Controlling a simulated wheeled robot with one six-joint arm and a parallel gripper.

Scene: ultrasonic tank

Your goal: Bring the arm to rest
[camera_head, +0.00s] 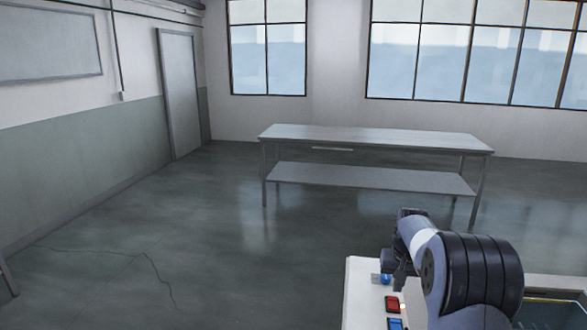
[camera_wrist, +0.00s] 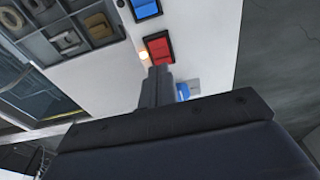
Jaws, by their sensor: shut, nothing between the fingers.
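My arm (camera_head: 470,270) is bent at the lower right of the head view, above a white panel. My gripper (camera_wrist: 160,72) shows in the wrist view with its fingers shut and nothing between them. Its tips lie in the picture just below a red switch (camera_wrist: 159,47) and a small lit lamp (camera_wrist: 143,56); I cannot tell the gap to the panel. In the head view my arm hides much of the panel.
The white panel (camera_head: 360,290) also carries a blue switch (camera_wrist: 145,8) and a blue knob (camera_head: 386,279). A tank (camera_head: 555,312) lies right of my arm. A grey tray (camera_wrist: 40,46) holds several small parts. A bare metal table (camera_head: 375,140) stands beyond open floor.

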